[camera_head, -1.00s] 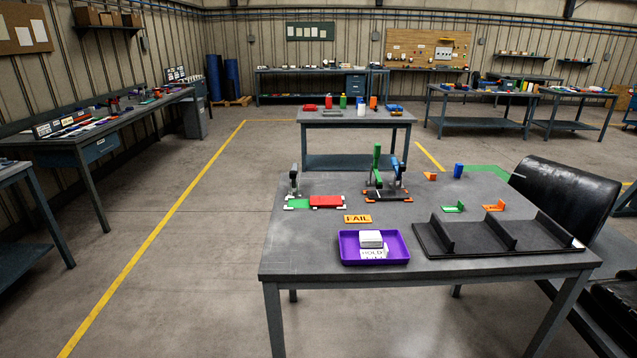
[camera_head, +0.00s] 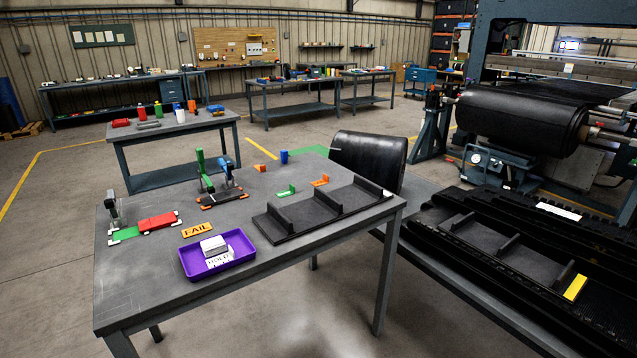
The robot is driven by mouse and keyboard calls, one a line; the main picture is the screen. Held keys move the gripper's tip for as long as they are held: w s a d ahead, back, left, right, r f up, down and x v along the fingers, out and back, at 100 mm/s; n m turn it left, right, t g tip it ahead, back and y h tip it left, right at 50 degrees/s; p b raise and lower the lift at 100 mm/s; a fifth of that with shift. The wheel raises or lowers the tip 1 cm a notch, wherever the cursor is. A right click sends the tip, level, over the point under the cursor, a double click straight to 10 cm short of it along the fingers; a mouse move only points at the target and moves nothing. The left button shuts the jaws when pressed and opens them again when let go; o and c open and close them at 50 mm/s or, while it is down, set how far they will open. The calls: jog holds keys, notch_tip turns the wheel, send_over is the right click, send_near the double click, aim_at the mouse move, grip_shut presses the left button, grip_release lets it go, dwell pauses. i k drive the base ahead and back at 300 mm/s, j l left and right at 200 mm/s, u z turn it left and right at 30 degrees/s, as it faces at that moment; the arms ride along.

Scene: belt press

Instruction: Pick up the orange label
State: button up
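An orange label (camera_head: 198,230) with dark lettering that reads FAIL lies flat on the grey table (camera_head: 140,290). It lies just behind the purple tray (camera_head: 202,274) and in front of the red block (camera_head: 158,222). Nothing covers it. The tray holds a white block (camera_head: 212,246) and a white card marked HOLD (camera_head: 219,262). My gripper is not in view.
A black divided rack (camera_head: 290,222) fills the table's right side. Green and blue clamps (camera_head: 204,170), an orange bracket (camera_head: 320,181) and a blue cup (camera_head: 284,157) stand farther back. A bench with black belting (camera_head: 500,245) adjoins at right. Floor at left is clear.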

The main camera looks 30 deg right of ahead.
aim_at(325, 178)
jog(key=i+j, duration=0.15)
jog(key=i, duration=0.25)
jog(key=i+j, duration=0.15)
jog(key=i, duration=0.25)
jog(key=i+z, duration=0.1)
jog(key=z, duration=2.15)
